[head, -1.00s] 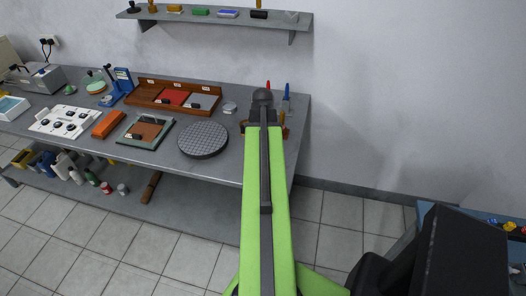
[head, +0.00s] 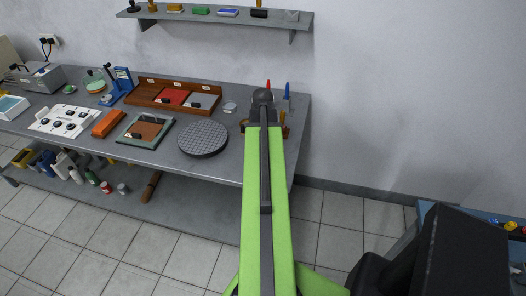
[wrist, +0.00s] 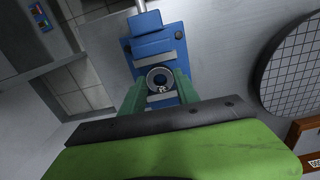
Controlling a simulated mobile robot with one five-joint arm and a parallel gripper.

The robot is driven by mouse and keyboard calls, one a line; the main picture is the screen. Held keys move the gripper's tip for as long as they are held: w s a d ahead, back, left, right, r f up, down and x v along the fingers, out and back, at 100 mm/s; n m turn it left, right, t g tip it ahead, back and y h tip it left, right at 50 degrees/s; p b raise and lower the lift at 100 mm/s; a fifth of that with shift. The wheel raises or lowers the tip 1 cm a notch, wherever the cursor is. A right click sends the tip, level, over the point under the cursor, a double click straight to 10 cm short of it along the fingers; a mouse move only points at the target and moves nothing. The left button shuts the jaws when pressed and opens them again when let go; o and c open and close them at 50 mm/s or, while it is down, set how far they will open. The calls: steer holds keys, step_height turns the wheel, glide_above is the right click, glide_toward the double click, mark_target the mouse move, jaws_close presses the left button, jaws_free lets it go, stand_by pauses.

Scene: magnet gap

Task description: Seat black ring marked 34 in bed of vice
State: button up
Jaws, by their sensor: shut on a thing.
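The blue vice (wrist: 158,48) stands on the grey bench in the middle of the wrist view. A dark ring (wrist: 152,80) with a small pale mark shows over the vice, between the green fingers of my gripper (wrist: 160,88). The mark is too small to read surely. My gripper is shut on the ring, one finger on each side. I cannot tell whether the ring touches the vice bed or hangs just above it. In the head view my green arm hides the ring and most of what lies at the bench's right end.
A round gridded plate (head: 203,138) lies on the bench beside the vice; it also shows in the wrist view (wrist: 292,68). A brown wooden tray (head: 145,92) stands along the back. A red handle (head: 268,84) and a blue handle (head: 287,89) stand near the right end.

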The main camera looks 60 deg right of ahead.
steer(key=o, duration=1.3)
steer(key=c, duration=0.5)
step_height(320, 180, up, 5)
steer(key=p, duration=0.4)
steer(key=shift+f+p, duration=0.2)
steer(key=shift+p, duration=0.15)
steer(key=shift+f, duration=0.1)
steer(key=shift+o, duration=0.4)
steer(key=o, duration=0.5)
